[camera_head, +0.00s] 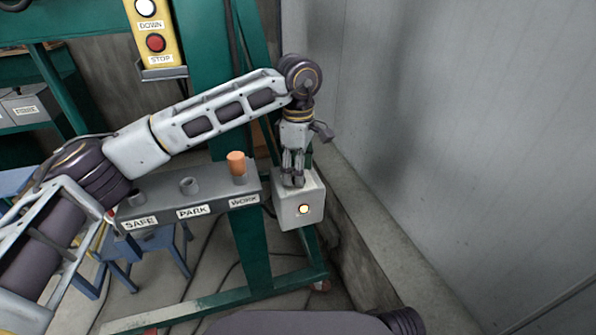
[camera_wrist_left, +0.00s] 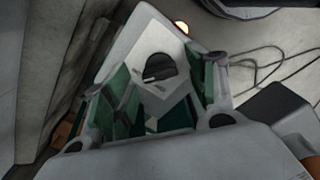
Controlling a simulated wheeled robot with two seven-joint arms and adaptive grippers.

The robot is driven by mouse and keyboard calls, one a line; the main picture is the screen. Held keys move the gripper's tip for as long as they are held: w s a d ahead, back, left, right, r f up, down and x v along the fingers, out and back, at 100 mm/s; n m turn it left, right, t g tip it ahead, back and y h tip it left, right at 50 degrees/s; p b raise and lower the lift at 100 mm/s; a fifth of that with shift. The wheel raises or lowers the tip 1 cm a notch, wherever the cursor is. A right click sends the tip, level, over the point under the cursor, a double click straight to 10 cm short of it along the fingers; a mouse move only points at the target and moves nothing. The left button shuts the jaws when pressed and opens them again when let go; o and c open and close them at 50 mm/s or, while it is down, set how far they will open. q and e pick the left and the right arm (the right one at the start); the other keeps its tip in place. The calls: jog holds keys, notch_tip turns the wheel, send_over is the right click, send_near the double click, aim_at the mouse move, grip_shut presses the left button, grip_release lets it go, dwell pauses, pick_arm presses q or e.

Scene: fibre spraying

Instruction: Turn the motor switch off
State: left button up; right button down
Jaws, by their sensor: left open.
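The motor switch is a light grey box (camera_head: 299,210) with a lit round lamp (camera_head: 304,209) on its front face. It is mounted at the right end of the green frame. In the left wrist view the box top (camera_wrist_left: 140,45) carries a dark round knob (camera_wrist_left: 159,69) with a pointer mark, and the lamp glows at the far edge (camera_wrist_left: 181,27). My left gripper (camera_head: 293,179) points down just above the box top. In the left wrist view its fingers (camera_wrist_left: 160,100) are open on either side of the knob's line. I cannot tell whether they touch it. My right gripper is not in view.
A grey rail (camera_head: 160,205) labelled SAFE, PARK and WORK stands left of the box, with an orange-topped peg (camera_head: 237,163) at WORK. A yellow DOWN/STOP pendant (camera_head: 155,35) hangs above. A grey wall (camera_head: 440,120) closes off the right side. Cables lie on the floor.

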pick_arm(q)
jog(key=shift+f, duration=0.2)
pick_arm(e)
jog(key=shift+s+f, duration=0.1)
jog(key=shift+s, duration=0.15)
pick_arm(q)
jog(key=shift+c, duration=0.5)
